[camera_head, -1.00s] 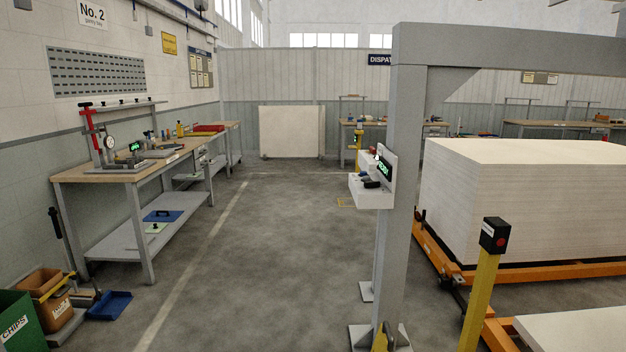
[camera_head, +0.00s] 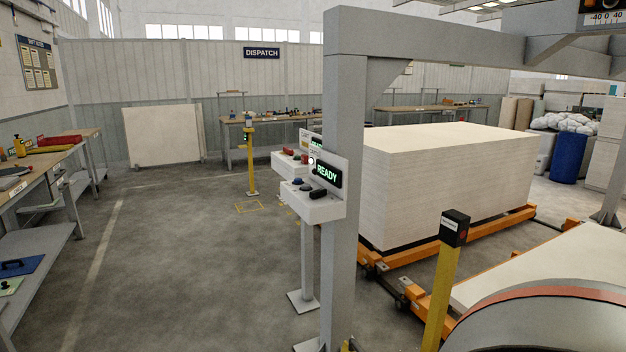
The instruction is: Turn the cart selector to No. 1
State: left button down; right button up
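A grey control console (camera_head: 318,210) stands beside the gantry post in the middle of the view. Its upright panel has a lit green READY display (camera_head: 327,175). Its shelf carries a black knob or handle (camera_head: 318,194) and round bluish buttons. A second console (camera_head: 286,166) behind it has red and green controls and is partly hidden. I cannot tell which control is the cart selector or where it points. Orange carts (camera_head: 413,297) lie low on the floor to the right. Neither of my grippers is in view.
The gantry post (camera_head: 342,240) rises just right of the console. A yellow post with a black box (camera_head: 440,290) stands in front of the carts. A tall white sheet stack (camera_head: 430,185) sits behind. Open floor (camera_head: 190,270) lies left of the console, with a workbench (camera_head: 40,170) at the far left.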

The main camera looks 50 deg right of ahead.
aim_at(318, 193)
jog(key=i+z, duration=0.3)
jog(key=i, duration=0.4)
jog(key=i+z, duration=0.3)
jog(key=i, duration=0.35)
jog(key=i+z, duration=0.35)
jog(key=i+j+z, duration=0.15)
jog(key=i+z, duration=0.2)
jog(key=i+j+z, duration=0.2)
jog(key=z, duration=0.15)
jog(key=i+z, duration=0.25)
jog(key=z, duration=0.15)
jog(key=i+j+z, duration=0.2)
jog(key=z, duration=0.2)
jog(key=i+j+z, duration=0.2)
jog(key=z, duration=0.25)
